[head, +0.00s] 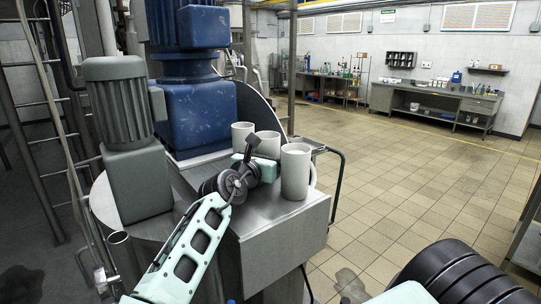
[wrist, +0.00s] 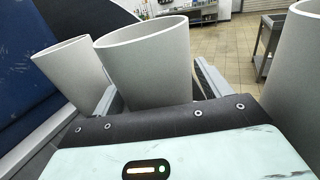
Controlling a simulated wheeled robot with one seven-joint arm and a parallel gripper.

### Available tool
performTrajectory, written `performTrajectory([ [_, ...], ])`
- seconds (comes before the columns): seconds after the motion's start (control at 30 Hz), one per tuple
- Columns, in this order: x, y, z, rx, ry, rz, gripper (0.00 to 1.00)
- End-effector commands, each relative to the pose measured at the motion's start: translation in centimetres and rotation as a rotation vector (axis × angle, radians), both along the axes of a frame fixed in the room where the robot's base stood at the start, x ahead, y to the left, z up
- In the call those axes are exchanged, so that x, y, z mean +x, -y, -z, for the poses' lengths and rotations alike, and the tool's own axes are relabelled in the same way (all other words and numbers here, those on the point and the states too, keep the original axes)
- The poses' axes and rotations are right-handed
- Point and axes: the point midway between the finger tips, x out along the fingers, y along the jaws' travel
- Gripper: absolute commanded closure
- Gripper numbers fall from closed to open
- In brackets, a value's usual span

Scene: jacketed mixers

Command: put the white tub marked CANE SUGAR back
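Three pale, white-grey tubs stand on a metal ledge: a left tub (head: 240,131), a middle tub (head: 268,141) and a right tub (head: 295,172). No lettering shows on any of them, so I cannot tell which is CANE SUGAR. My gripper (head: 258,150) is among them, partly covering the middle tub. In the wrist view, my gripper's fingers (wrist: 158,92) lie on either side of the nearest tub (wrist: 148,62); whether they press on it is unclear. Another tub (wrist: 72,72) is at the left, and one (wrist: 297,85) is close at the right.
Blue mixer drive (head: 193,105) rises behind the ledge (head: 275,222); a grey motor (head: 130,135) is at its left. A dark handrail (head: 338,185) runs at the ledge's right. Tiled floor (head: 420,170) is open beyond, with a workbench (head: 435,103) at the far wall.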

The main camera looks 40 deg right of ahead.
Motion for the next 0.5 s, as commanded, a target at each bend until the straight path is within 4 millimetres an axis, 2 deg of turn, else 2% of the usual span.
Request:
performTrajectory([
  [0.17,0.0,0.0,-0.4,0.0,0.001,0.0,0.24],
  [0.27,-0.5,-1.1,0.1,0.002,-0.001,-0.003,0.24],
  [0.5,-2.7,-5.6,0.3,0.0,0.001,-0.006,0.24],
])
